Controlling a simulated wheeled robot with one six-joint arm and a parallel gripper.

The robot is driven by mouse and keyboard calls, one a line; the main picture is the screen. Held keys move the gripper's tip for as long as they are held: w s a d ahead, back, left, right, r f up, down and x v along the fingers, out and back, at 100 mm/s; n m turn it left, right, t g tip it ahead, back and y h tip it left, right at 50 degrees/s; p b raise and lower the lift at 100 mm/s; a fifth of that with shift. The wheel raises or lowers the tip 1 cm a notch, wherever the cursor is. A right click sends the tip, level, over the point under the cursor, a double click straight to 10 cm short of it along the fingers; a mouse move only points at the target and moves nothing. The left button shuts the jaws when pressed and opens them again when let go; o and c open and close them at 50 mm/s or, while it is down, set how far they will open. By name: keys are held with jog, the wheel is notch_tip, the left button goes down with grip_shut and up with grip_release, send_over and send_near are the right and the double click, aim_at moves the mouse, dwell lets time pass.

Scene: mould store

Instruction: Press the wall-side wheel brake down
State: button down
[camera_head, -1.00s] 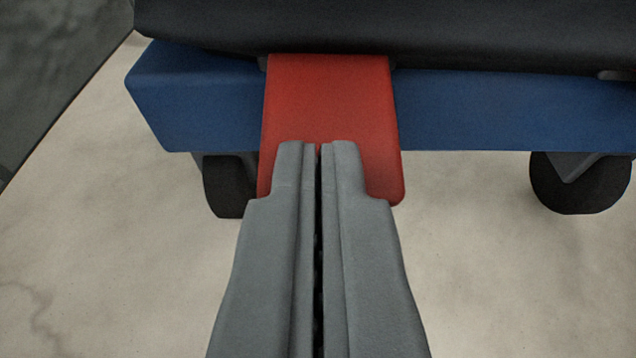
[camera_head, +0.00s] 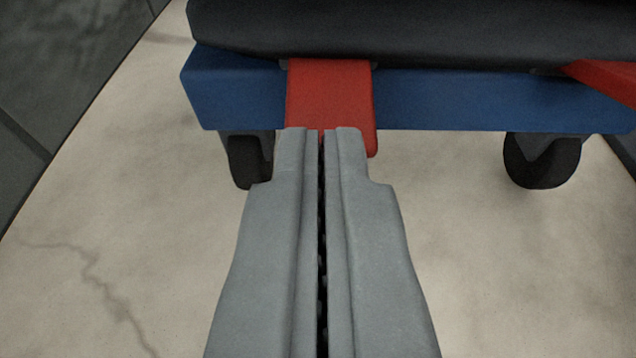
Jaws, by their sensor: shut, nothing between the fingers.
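A red brake pedal (camera_head: 329,88) sticks out from the blue frame of a wheeled cart (camera_head: 235,95), above the left wheel (camera_head: 249,160) and nearer the dark wall on the left. A second red pedal (camera_head: 608,80) shows partly at the right edge, above and right of the right wheel (camera_head: 543,160). My gripper (camera_head: 321,132) is shut and empty. Its fingertips overlap the lower part of the left pedal in the picture; I cannot tell whether they touch it. The pedal's lower middle is hidden behind them.
A dark wall (camera_head: 60,75) runs along the left, with bare pale floor (camera_head: 140,200) between it and the cart. A black load (camera_head: 420,35) lies on top of the blue frame. A dark surface (camera_head: 628,145) shows at the right edge. The floor around my gripper is clear.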

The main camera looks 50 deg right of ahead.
jog(key=s+a, duration=0.3)
jog(key=a, duration=0.2)
jog(key=shift+s, duration=0.4)
jog(key=shift+f, duration=0.1)
